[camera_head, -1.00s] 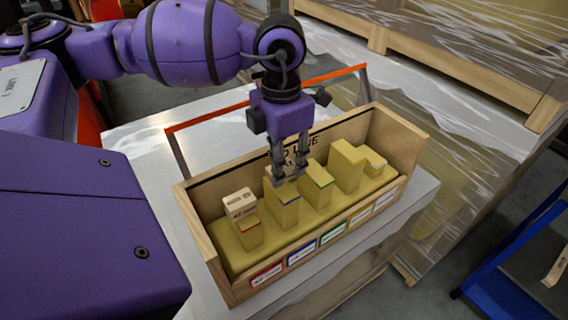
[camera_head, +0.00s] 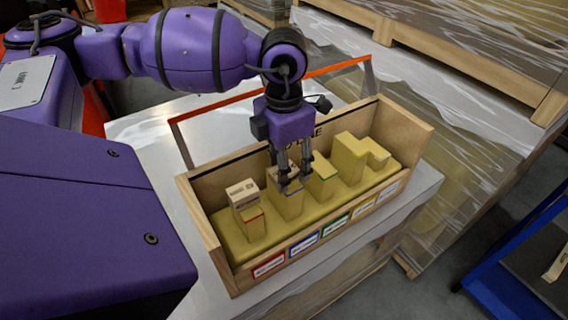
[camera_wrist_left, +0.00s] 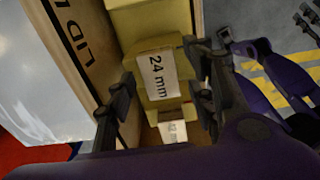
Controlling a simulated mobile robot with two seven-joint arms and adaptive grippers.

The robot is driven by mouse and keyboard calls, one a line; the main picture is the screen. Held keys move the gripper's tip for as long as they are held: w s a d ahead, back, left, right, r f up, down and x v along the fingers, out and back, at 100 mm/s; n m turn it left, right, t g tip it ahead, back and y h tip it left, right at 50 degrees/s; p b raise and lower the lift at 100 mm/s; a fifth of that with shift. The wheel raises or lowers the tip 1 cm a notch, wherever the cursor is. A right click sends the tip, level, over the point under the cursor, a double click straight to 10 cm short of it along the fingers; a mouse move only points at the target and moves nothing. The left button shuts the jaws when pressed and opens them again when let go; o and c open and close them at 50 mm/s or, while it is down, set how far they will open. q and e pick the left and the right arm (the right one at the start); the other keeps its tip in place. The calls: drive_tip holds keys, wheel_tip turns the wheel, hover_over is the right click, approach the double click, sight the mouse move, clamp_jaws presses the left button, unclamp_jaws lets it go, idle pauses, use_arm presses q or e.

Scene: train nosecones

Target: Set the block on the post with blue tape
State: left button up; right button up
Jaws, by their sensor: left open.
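A row of yellow posts stands in a wooden box. The post with blue tape (camera_head: 290,206) is second from the left. A block labelled "24 mm" (camera_wrist_left: 157,75) shows in the wrist view; in the head view it is largely hidden by my fingers at the top of this post. My left gripper (camera_head: 294,183) is open with its fingers down around the block, one on each side; they also show in the wrist view (camera_wrist_left: 162,103). I cannot tell if the fingers touch it. At the wrist view's right edge are dark, finger-like parts, perhaps my right gripper; its state is unclear.
The post with red tape (camera_head: 252,226) carries another labelled block (camera_head: 242,193) close on the left. The green-taped post (camera_head: 322,183) stands close on the right, with more posts beyond. The wooden box (camera_head: 208,235) has raised end walls and a back wall.

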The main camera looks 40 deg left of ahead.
use_arm(q)
wheel_tip(320, 180, up, 12)
drive_tip(key=shift+r, duration=0.2)
idle(0.4)
